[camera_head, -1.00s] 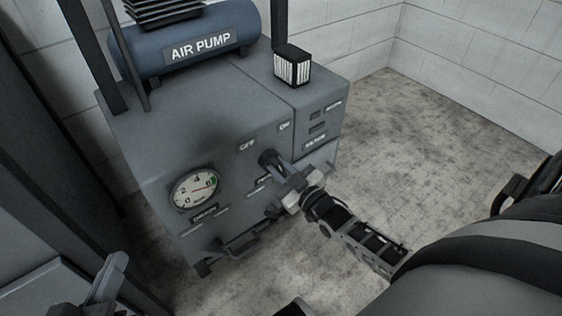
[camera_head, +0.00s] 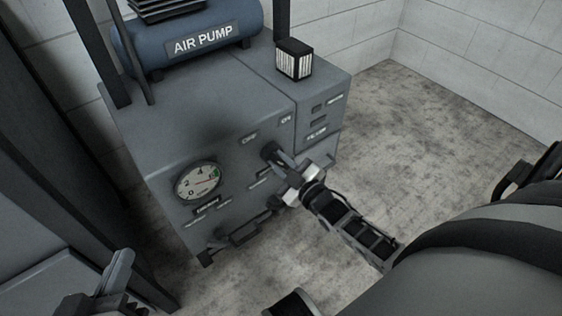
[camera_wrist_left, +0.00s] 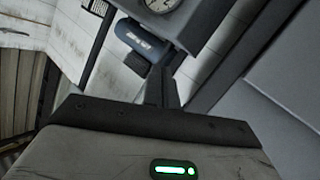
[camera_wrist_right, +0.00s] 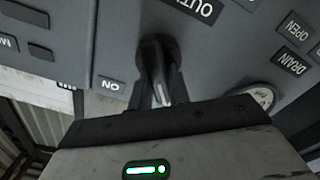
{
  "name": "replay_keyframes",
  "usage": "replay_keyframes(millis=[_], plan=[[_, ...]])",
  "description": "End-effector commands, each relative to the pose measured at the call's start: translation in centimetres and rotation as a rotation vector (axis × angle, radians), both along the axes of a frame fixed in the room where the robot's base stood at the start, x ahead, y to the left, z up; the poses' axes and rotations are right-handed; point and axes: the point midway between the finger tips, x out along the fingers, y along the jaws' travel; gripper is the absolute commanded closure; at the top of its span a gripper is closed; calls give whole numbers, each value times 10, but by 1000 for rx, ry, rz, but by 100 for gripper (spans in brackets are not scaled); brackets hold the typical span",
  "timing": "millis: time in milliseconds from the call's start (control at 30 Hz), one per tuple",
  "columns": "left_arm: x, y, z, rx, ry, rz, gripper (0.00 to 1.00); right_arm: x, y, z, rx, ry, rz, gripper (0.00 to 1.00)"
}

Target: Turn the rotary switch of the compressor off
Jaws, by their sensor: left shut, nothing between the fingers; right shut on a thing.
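The compressor (camera_head: 215,125) is a grey cabinet with a blue AIR PUMP tank (camera_head: 190,42) on top. Its dark rotary switch (camera_head: 271,152) sits on the sloped front, below the OFF label (camera_head: 249,138) and ON label (camera_head: 286,120). In the right wrist view the switch (camera_wrist_right: 155,50) has a pale line on its handle, and the ON label (camera_wrist_right: 111,85) is at its left. My right gripper (camera_head: 281,163) is shut on the switch handle, one finger each side. My left gripper (camera_head: 119,262) is shut and empty at the lower left, away from the switch; its fingers also show in the left wrist view (camera_wrist_left: 157,88).
A round gauge (camera_head: 198,181) with a red needle is left of the switch. A dark handle (camera_head: 243,235) is low on the front. A small black-and-white box (camera_head: 294,59) stands on top. A dark post and panel are at the left. Open floor (camera_head: 390,130) lies right.

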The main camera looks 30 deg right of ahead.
Motion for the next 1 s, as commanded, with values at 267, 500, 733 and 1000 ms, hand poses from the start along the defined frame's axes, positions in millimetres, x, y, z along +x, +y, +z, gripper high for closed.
replay_keyframes(millis=[267, 500, 733, 1000], plan=[[0, 0, 2, -2, -3, 0, 100, -1, 1, -1, -3, 2, 1, 60], [0, 0, 5, -2, -6, 0, 100, -4, 0, 0, -1, 3, 0, 60], [0, 3, 12, 44, -12, 6, 100, -40, -3, 1, -2, 7, 0, 60], [-4, 8, 0, 137, 23, 8, 100, -106, -8, 1, -2, 7, 0, 60]])
